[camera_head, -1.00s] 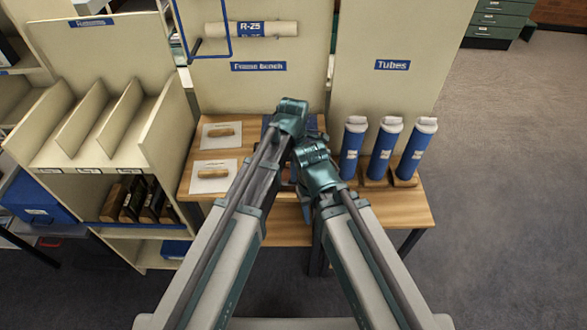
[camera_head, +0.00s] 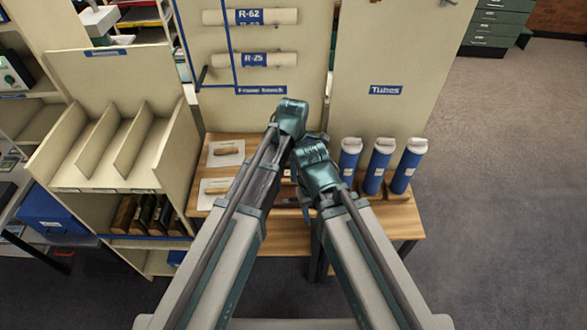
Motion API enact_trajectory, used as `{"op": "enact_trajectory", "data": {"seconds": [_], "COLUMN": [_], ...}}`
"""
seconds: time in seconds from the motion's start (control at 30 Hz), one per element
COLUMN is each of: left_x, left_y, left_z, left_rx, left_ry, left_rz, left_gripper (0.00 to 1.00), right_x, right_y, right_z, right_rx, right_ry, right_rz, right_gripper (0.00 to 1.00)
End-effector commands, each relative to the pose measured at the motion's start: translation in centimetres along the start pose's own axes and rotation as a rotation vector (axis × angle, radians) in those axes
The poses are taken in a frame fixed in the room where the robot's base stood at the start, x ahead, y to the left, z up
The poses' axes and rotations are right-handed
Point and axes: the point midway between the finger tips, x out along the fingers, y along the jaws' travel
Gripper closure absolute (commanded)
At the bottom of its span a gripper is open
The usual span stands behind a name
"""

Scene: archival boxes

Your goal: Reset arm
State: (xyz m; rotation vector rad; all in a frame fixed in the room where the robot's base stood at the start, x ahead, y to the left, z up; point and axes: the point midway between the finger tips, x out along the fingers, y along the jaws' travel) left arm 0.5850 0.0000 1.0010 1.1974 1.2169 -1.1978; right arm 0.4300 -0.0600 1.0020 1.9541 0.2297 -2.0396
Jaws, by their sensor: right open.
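My two arms reach forward over the wooden bench (camera_head: 400,222) and come close together in the middle of the view. My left gripper (camera_head: 291,117) is the higher one, in front of the back panel's lower edge. Its fingers are hidden behind its own wrist, so its opening does not show. My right gripper (camera_head: 316,168) is lower and just right of it, above the bench. It is open, its fingers mostly hidden by the wrist. I see nothing held in either gripper.
Blue tubes with white caps (camera_head: 376,168) stand at the bench's right. Two pale sheets (camera_head: 228,147) with small tan items lie at its left. A cream divided rack (camera_head: 105,172) stands left. Rolls hang on the panel (camera_head: 252,16). The floor at right (camera_head: 500,200) is clear.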

Motion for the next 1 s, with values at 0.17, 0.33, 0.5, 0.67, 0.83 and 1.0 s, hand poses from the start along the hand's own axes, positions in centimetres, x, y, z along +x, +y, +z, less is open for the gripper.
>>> {"op": "enact_trajectory", "data": {"seconds": [0.17, 0.33, 0.5, 0.67, 0.83, 1.0], "left_x": [0.0, 0.0, 0.0, 0.0, 0.0, 0.0], "left_y": [0.0, -0.1, -1.1, -2.9, -5.0, -6.6], "left_z": [0.0, -0.2, -2.6, -6.7, -10.7, -13.4], "left_rx": [0.0, 0.01, 0.177, 0.503, 0.867, 1.147], "left_ry": [0.0, 0.0, -0.002, 0.001, 0.012, 0.026], "left_rz": [0.0, 0.0, 0.009, 0.024, 0.04, 0.049], "left_gripper": [0.6, 0.6, 0.6, 0.6, 0.6, 0.6], "right_x": [0.0, 0.0, 0.0, 0.0, 0.0, 0.0], "right_y": [0.0, 0.0, 0.0, 0.0, 0.0, 0.0], "right_z": [0.0, 0.0, 0.0, 0.0, 0.0, 0.0], "right_rx": [0.0, 0.0, 0.0, 0.0, 0.0, 0.0], "right_ry": [0.0, 0.0, 0.0, 0.0, 0.0, 0.0], "right_rz": [0.0, 0.0, 0.0, 0.0, 0.0, 0.0], "right_gripper": [0.5, 0.5, 0.5, 0.5, 0.5, 0.5]}}
